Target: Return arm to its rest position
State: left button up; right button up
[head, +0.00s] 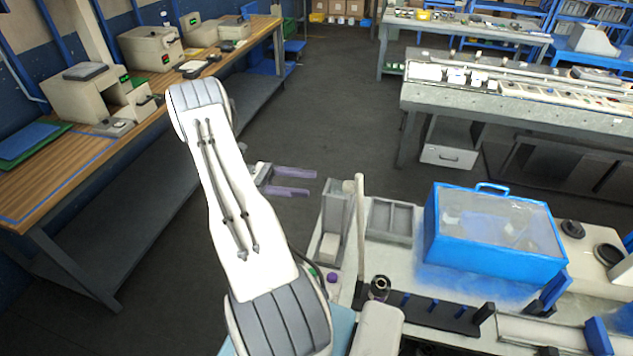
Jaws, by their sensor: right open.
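My right arm, white with grey ribbed joints, rises from the bottom centre of the head view and leans up to the left. My right gripper (311,183) shows partly behind the arm, with two purple fingers spread apart and pointing right. It is open, with nothing between the fingers, and appears over the dark floor left of the wrapper bench. Its wrist is partly hidden by the white arm link. My left gripper is not in view.
A bench (408,255) at lower right carries a blue box with a clear lid (497,222), a grey divided bin (390,221) and an upright pale post (359,235). A wooden worktable (50,187) with machines stands left. Dark floor (330,110) is clear between them.

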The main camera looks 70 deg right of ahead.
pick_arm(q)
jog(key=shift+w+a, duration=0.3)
pick_arm(e)
jog(key=shift+w, duration=0.55)
jog(key=shift+s, duration=0.15)
jog(key=w+a+f+n+t+h+b, duration=0.25)
jog(key=w+a+t, duration=0.3)
jog(key=a, duration=0.65)
jog(key=w+a+f+n+t+h+b, duration=0.1)
jog(key=w+a+t+b, duration=0.4)
jog(key=a, duration=0.7)
pick_arm(q)
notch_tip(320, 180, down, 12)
jog(key=b, duration=0.4)
pick_arm(e)
jog(key=s+a+f+n+t+y, duration=0.1)
jog(key=s+a+t+y, duration=0.2)
jog(key=a, duration=0.8)
jog(key=s+a+f+n+t+y, duration=0.1)
jog(key=s+a+t+y, duration=0.2)
jog(key=a, duration=0.8)
jog(key=s+t, duration=0.2)
jog(key=shift+s+a+f+n+t, duration=0.15)
jog(key=shift+a+f+n+t, duration=0.2)
